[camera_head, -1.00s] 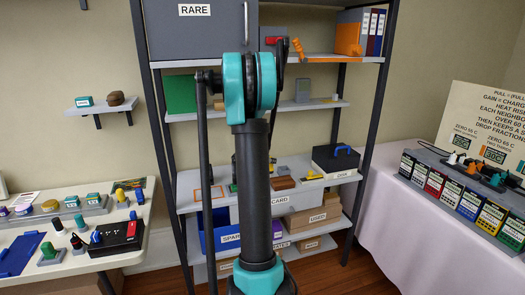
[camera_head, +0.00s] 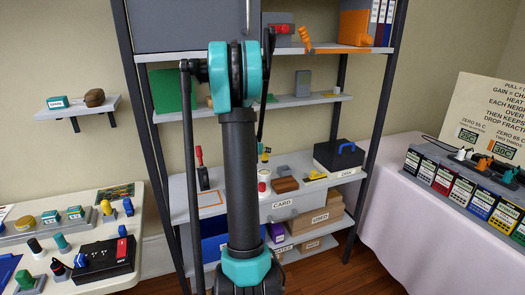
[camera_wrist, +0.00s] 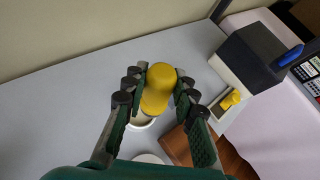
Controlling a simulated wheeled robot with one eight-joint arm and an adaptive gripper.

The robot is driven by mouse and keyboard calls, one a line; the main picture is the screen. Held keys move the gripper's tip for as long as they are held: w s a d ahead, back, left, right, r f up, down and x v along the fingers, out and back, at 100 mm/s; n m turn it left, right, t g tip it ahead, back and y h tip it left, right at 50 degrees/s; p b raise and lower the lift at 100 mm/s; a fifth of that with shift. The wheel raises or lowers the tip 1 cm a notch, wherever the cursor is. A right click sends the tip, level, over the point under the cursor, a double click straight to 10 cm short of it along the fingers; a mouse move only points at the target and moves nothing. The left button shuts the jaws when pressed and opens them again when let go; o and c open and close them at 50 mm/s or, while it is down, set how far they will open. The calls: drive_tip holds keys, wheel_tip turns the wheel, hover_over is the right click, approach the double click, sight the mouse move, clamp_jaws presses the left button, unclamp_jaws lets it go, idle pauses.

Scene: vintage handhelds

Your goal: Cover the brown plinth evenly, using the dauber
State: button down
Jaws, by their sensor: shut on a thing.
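My gripper (camera_wrist: 158,92) is shut on the yellow dauber (camera_wrist: 158,90) in the wrist view. The dauber's lower end is over a white-rimmed round pot (camera_wrist: 141,125); I cannot tell whether it touches the pot or is inside it. The brown plinth (camera_wrist: 177,146) lies just right of the pot, partly hidden by a finger. In the head view the plinth (camera_head: 285,184) sits on the grey shelf. My gripper (camera_head: 263,151) is small there, partly behind my arm, above the pot (camera_head: 264,175).
A white disc (camera_wrist: 150,159) lies near the pot. A black box with a blue handle (camera_head: 338,155) and a small yellow thing (camera_head: 315,176) stand to the right. A red-handled tool (camera_head: 201,168) stands left on the shelf (camera_head: 215,185). Another shelf (camera_head: 305,98) is above.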

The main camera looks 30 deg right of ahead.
drive_tip(key=shift+f, duration=0.1)
drive_tip(key=shift+f, duration=2.6)
drive_tip(key=shift+f, duration=0.45)
drive_tip(key=shift+r, duration=0.1)
drive_tip(key=shift+r, duration=3.9)
drive_tip(key=shift+f, duration=0.1)
drive_tip(key=shift+f, duration=3.85)
